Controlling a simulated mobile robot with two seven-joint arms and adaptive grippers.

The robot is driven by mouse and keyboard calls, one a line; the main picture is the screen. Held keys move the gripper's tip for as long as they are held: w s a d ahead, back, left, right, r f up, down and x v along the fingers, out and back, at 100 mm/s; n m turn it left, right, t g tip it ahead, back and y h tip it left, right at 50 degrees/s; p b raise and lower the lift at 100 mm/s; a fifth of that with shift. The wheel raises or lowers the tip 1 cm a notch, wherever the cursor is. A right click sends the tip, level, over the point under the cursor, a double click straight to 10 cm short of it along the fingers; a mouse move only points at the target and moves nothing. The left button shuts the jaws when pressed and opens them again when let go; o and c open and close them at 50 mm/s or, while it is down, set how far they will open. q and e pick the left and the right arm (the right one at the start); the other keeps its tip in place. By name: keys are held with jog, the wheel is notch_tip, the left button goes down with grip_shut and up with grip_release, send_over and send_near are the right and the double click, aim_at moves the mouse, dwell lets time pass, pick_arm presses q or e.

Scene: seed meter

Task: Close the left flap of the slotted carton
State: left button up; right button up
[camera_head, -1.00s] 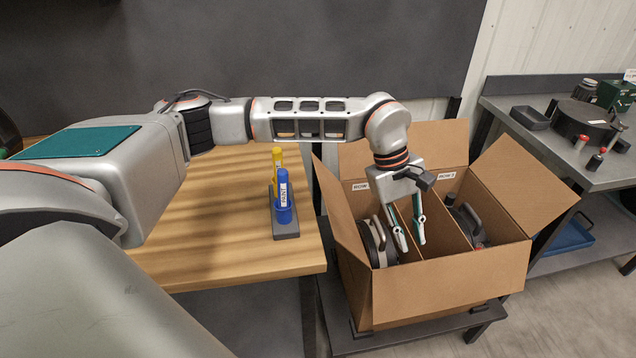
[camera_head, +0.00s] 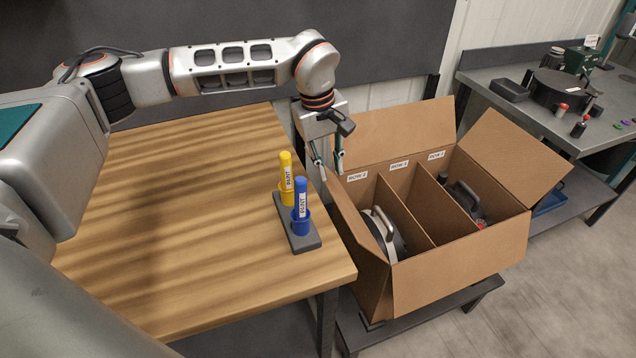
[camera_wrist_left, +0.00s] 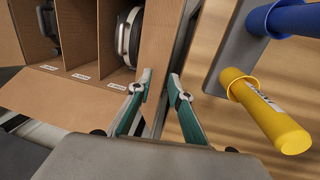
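The slotted carton (camera_head: 455,268) stands open on a low stand right of the wooden table. Its left flap (camera_head: 347,208) stands up and leans outward toward the table; it also shows in the left wrist view (camera_wrist_left: 161,38). My left gripper (camera_head: 329,170) is at the far end of this flap, pointing down. My right gripper is out of view.
The back flap (camera_head: 395,133), right flap (camera_head: 515,155) and front flap are open too. Dividers separate labelled rows holding a round part (camera_head: 383,235) and another dark part. A holder (camera_head: 305,241) with yellow and blue paint markers stands near the table's right edge.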

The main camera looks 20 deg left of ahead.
aim_at(331, 190)
pick_arm(q)
jog(key=shift+w+f, duration=0.2)
jog(key=shift+f, duration=1.05)
jog(key=shift+w+f, duration=0.15)
jog(key=shift+f, duration=1.15)
jog(key=shift+w+f, duration=0.2)
jog(key=shift+f, duration=1.05)
grip_shut()
